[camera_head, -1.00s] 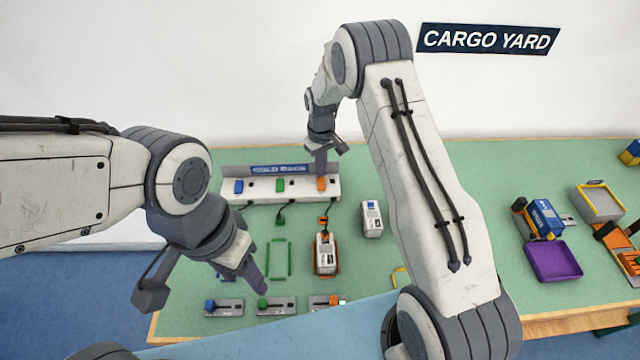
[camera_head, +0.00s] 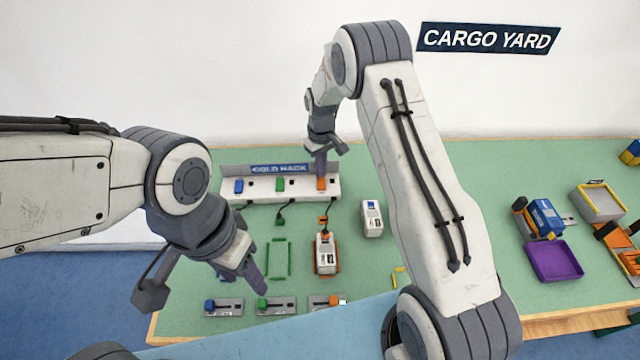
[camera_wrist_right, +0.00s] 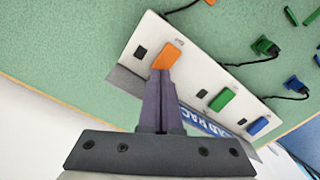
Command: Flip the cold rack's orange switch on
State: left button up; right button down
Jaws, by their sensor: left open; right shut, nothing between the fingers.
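The cold rack (camera_head: 260,196) is a white strip with a grey back and a "COLD RACK" label at the back of the green table. It carries a blue, a green and an orange switch (camera_head: 322,184); the orange one is at the right end. My right gripper (camera_head: 321,174) is shut and empty, its tips at the orange switch. In the right wrist view the fingertips (camera_wrist_right: 162,75) meet the edge of the orange switch (camera_wrist_right: 167,54); whether they press it I cannot tell. My left gripper (camera_head: 208,290) is open and empty above the front left of the table.
A white container with an orange frame (camera_head: 326,254) stands below the rack, and another white container (camera_head: 372,219) stands beside it. Several coloured sliders (camera_head: 276,306) line the front edge. A purple tray (camera_head: 553,261) is at the right.

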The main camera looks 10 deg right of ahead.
jog(key=shift+f+b, duration=0.4)
jog(key=shift+f, duration=0.3)
dwell(0.4)
jog(key=shift+r+p, duration=2.55)
jog(key=shift+r, duration=1)
